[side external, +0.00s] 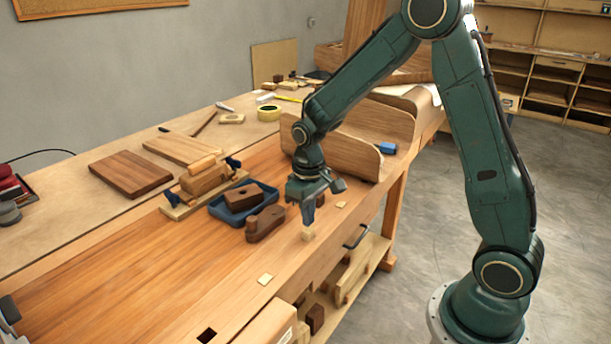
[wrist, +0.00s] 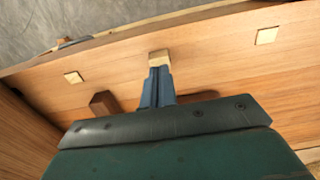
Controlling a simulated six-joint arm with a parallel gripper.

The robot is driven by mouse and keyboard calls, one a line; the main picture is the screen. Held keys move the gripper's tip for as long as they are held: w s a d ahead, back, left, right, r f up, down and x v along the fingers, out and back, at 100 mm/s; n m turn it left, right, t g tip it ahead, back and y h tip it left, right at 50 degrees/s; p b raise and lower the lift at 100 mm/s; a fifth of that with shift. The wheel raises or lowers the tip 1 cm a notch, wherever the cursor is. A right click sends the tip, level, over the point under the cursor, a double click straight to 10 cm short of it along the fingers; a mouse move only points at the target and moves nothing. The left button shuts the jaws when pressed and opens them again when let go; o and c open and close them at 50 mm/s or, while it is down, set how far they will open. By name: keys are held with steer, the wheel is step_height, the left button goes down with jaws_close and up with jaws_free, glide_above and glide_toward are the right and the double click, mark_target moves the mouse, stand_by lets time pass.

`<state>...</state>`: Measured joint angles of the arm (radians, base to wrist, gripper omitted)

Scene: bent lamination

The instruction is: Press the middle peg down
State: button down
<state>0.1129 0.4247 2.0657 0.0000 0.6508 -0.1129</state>
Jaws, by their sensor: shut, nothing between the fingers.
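The middle peg (side external: 308,235) is a pale wooden block standing proud of the bench top near its front edge. It also shows in the wrist view (wrist: 159,56), partly covered by my fingertips. My gripper (side external: 308,225) is shut and empty, pointing down with its tips at the top of the middle peg. In the wrist view my gripper (wrist: 159,72) lies against the near side of the peg's image; I cannot tell whether it touches. Two other pale square pegs, one farther back (side external: 342,205) and one nearer (side external: 265,279), look almost level with the bench top.
A brown wooden plane (side external: 265,224) lies just left of my gripper. A blue tray (side external: 216,212) holding a dark wooden block is behind it. A curved wooden form (side external: 338,156) stands at the back. The bench top (side external: 130,275) is clear at the front left.

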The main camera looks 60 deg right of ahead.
mark_target(308, 229)
steer(key=shift+f, duration=2.05)
steer(key=shift+r, duration=0.1)
stand_by(0.5)
steer(key=shift+r, duration=3.95)
steer(key=shift+r, duration=0.1)
steer(key=shift+s+a+r, duration=0.1)
steer(key=shift+s+r, duration=0.15)
steer(key=shift+r, duration=0.25)
steer(key=s+a+r+t, duration=0.2)
steer(key=s+r, duration=0.5)
steer(key=s, duration=0.3)
steer(key=s+a+r+t, duration=0.2)
steer(key=s+r+t, duration=0.1)
steer(key=s+r, duration=0.4)
steer(key=shift+s+t, duration=0.3)
steer(key=shift+s, duration=1.45)
